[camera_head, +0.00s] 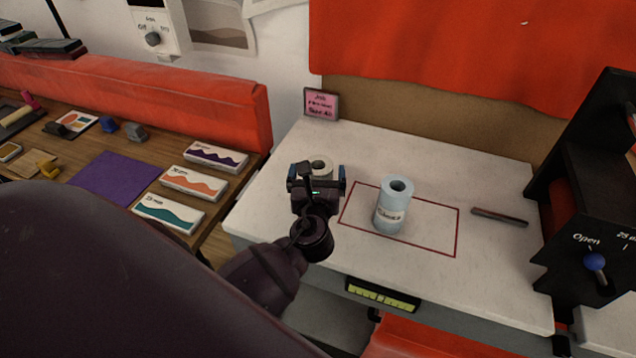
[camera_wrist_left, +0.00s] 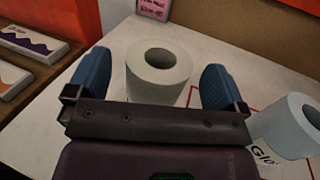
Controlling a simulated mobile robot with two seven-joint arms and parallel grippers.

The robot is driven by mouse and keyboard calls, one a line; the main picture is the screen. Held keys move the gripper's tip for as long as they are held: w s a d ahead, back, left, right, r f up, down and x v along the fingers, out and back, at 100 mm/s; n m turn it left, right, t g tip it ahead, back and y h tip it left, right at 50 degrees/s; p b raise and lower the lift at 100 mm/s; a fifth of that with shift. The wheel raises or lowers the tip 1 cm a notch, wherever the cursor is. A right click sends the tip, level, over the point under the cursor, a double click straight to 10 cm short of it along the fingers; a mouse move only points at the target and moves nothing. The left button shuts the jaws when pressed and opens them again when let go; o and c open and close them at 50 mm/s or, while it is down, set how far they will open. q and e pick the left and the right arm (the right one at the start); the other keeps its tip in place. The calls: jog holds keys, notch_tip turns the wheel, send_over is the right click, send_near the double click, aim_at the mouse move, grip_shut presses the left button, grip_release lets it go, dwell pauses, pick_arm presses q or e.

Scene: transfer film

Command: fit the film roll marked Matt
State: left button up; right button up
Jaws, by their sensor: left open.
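A whitish upright roll (camera_head: 319,165) with a hollow core stands on the white tabletop, left of a red outlined rectangle. It also shows in the left wrist view (camera_wrist_left: 160,87); no marking on it can be read. A pale blue roll (camera_head: 391,212) labelled Gloss stands upright inside the red outline and shows at the right of the wrist view (camera_wrist_left: 290,128). My left gripper (camera_head: 318,174) is open, its blue fingers on either side of the whitish roll, with gaps visible in the wrist view. My right gripper is not in view.
A black machine (camera_head: 590,220) with a blue knob marked Open stands at the right. A thin dark bar (camera_head: 500,217) lies before it. A pink card (camera_head: 321,104) stands at the back. Several boxes (camera_head: 193,183) lie on the wooden desk at left.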

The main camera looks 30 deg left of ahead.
pick_arm(q)
jog(key=shift+x, duration=1.45)
jog(key=shift+f, duration=0.1)
jog(key=c, duration=1.6)
